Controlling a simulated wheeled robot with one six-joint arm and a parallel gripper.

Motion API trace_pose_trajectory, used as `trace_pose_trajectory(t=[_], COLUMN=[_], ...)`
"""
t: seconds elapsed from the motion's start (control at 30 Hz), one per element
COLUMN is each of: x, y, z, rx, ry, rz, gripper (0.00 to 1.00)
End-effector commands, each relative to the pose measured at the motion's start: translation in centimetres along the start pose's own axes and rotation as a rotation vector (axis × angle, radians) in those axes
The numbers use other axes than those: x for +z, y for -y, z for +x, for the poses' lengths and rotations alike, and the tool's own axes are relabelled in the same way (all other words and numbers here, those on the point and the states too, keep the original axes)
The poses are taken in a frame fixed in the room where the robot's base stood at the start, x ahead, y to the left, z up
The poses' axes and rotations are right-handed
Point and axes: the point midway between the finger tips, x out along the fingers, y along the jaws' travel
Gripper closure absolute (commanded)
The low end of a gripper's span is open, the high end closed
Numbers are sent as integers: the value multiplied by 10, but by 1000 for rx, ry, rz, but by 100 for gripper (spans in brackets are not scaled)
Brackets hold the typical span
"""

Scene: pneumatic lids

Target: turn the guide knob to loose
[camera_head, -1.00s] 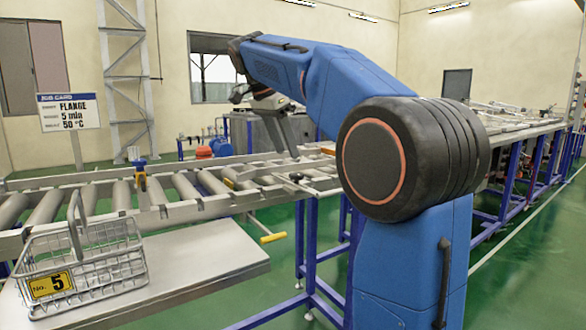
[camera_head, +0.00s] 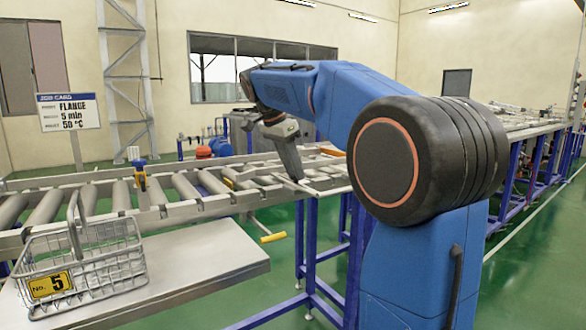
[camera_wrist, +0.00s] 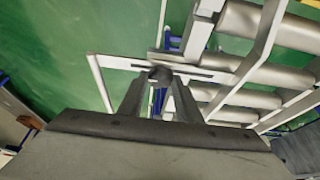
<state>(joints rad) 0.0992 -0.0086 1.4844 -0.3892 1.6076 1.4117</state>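The guide knob (camera_wrist: 160,74) is a small dark round knob on a slotted metal bar beside the roller conveyor. In the wrist view it shows at the fingertips, between them. My gripper (camera_wrist: 161,86) points down at it with its two fingers apart, one on each side. I cannot tell whether the fingers touch the knob. In the head view my gripper (camera_head: 291,182) is at the conveyor's near edge and hides the knob. Any loose or tight marking is not readable.
The roller conveyor (camera_head: 168,194) runs across behind a steel table holding a wire basket (camera_head: 95,277) marked No. 5. A yellow T-handle (camera_head: 273,237) sticks out below the conveyor edge. A job card sign (camera_head: 69,111) stands at the left. Green floor is open at the right.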

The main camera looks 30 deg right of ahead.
Motion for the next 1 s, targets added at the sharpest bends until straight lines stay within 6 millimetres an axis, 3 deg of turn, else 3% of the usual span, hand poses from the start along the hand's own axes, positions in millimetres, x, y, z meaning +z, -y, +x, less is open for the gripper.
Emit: trace_pose_trajectory(t=[0.47,1.0], x=[0,-2], y=[-2,-7], z=[0,0], rx=[-27,-212], ry=[0,0], rz=[-61,-471], gripper=[91,91])
